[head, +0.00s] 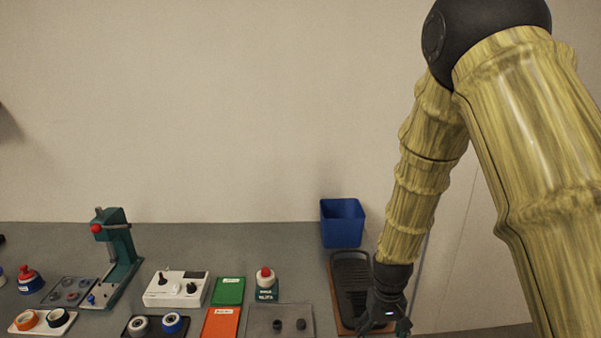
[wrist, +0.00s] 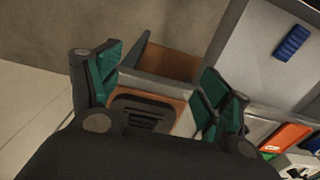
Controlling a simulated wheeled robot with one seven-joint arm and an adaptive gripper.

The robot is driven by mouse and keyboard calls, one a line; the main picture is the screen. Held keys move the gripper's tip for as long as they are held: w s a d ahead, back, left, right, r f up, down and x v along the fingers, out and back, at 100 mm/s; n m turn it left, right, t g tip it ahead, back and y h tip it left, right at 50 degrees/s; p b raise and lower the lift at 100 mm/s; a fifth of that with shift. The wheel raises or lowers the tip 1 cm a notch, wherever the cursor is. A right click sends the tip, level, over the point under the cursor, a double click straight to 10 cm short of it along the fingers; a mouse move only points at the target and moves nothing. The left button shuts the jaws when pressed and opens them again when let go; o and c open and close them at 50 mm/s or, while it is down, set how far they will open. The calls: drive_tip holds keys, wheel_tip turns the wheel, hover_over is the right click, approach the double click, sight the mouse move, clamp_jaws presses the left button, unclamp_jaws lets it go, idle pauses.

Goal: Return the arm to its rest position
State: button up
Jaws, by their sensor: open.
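My gripper (head: 384,325) hangs at the lower right of the head view, at the front of the bench by the black ribbed tray on a brown board (head: 336,311). In the wrist view my gripper (wrist: 160,95) shows two green-padded fingers spread wide apart with nothing between them. The black ribbed piece (wrist: 148,113) lies beyond the fingers there. My arm reaches down from the upper right of the head view, bent at a dark joint.
A blue bin (head: 342,224) stands at the back of the grey bench (head: 200,236). The wall above is bare.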

drive_tip(key=s+d+f+b, duration=0.2)
drive_tip(key=s+f, duration=0.6)
drive_tip(key=f, duration=0.5)
drive_tip(key=s+f+b, duration=0.1)
drive_tip(key=s+f, duration=0.8)
drive_tip(key=s, duration=0.4)
drive_tip(key=s+f+b, duration=0.2)
drive_tip(key=s+f, duration=0.6)
drive_tip(key=s, duration=0.4)
drive_tip(key=shift+s+d+f+m, duration=0.35)
drive_tip(key=shift+m, duration=0.05)
drive_tip(key=shift+c, duration=0.2)
